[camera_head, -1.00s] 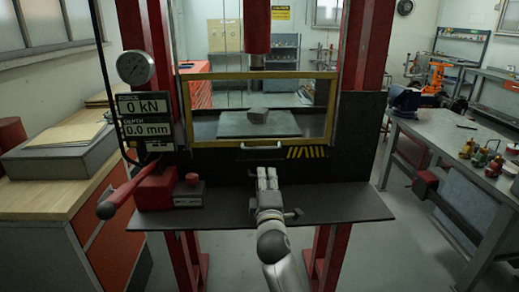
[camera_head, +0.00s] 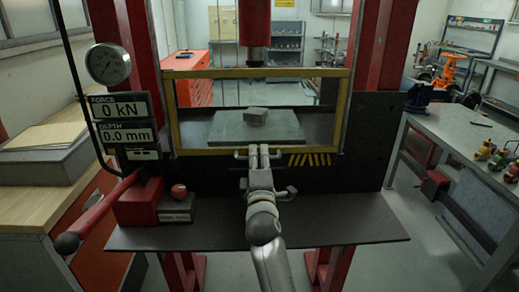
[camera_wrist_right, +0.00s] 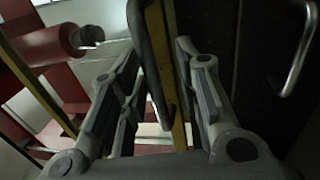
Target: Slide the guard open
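The guard (camera_head: 340,112) is a yellow-framed clear panel in front of the press, standing at the height of the work plate. A grey bar handle (camera_head: 240,152) sits at its bottom middle. My right gripper (camera_head: 264,150) is at this handle, with its fingertips overlapping the bar. In the right wrist view, the fingers (camera_wrist_right: 150,70) are spread, with the grey handle bar (camera_wrist_right: 148,45) between them and a gap showing to each side. The yellow frame edge (camera_wrist_right: 178,75) lies just behind the bar. My left gripper is out of view.
A grey block (camera_head: 255,115) rests on a plate (camera_head: 225,127) behind the guard, under the red ram (camera_head: 256,25). A red lever (camera_head: 105,210) and button box (camera_head: 178,205) stand at left. Another metal handle (camera_wrist_right: 302,50) shows on the dark panel in the wrist view.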

